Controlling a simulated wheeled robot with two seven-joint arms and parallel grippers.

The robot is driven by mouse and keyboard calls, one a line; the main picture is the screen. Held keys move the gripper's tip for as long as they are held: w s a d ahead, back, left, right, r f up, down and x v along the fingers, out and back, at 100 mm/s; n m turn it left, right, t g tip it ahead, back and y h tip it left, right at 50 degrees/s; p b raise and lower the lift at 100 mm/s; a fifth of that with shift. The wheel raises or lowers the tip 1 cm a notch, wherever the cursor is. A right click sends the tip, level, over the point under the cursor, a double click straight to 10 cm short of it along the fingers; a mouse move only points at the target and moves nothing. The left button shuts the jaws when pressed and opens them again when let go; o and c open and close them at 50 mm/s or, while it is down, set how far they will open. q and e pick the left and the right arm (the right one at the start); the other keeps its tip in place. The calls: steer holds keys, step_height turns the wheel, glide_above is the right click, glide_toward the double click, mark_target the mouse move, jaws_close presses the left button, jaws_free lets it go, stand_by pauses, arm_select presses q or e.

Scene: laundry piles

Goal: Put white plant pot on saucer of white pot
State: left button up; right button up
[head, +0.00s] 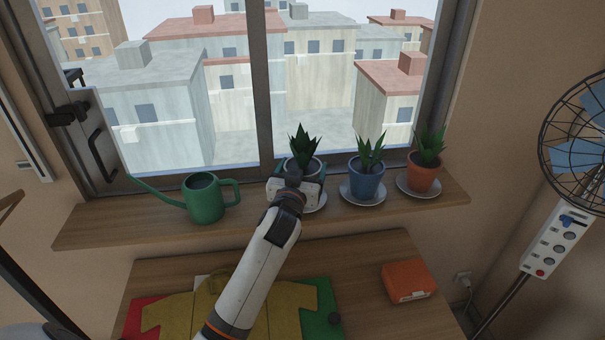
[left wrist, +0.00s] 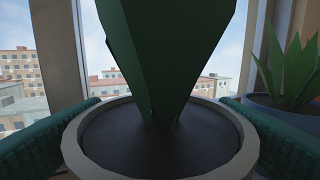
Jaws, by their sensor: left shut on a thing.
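The white plant pot (head: 305,165) with dark soil and a spiky green plant is at the window sill, mostly hidden behind my left gripper (head: 297,178). In the left wrist view its pale rim (left wrist: 160,168) fills the lower middle, upright, with a teal finger on each side. My left gripper is shut on this pot. The saucer of the white pot (head: 319,203) shows only as a pale edge below and right of the gripper. Whether the pot touches the saucer is hidden. My right gripper is not in view.
To the right on the sill (head: 110,222) stand a blue pot (head: 366,184) and a terracotta pot (head: 424,175), each on a saucer. A green watering can (head: 204,200) stands to the left. Below, a table holds folded clothes (head: 190,312) and an orange box (head: 408,280).

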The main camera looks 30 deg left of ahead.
arm_select(q)
steer(key=shift+f, duration=0.65)
steer(key=o, duration=1.2)
steer(key=shift+c, duration=0.2)
steer(key=shift+s+d+f, duration=0.2)
steer(key=shift+s, duration=0.4)
steer(key=b+v, duration=0.2)
steer(key=v, duration=0.9)
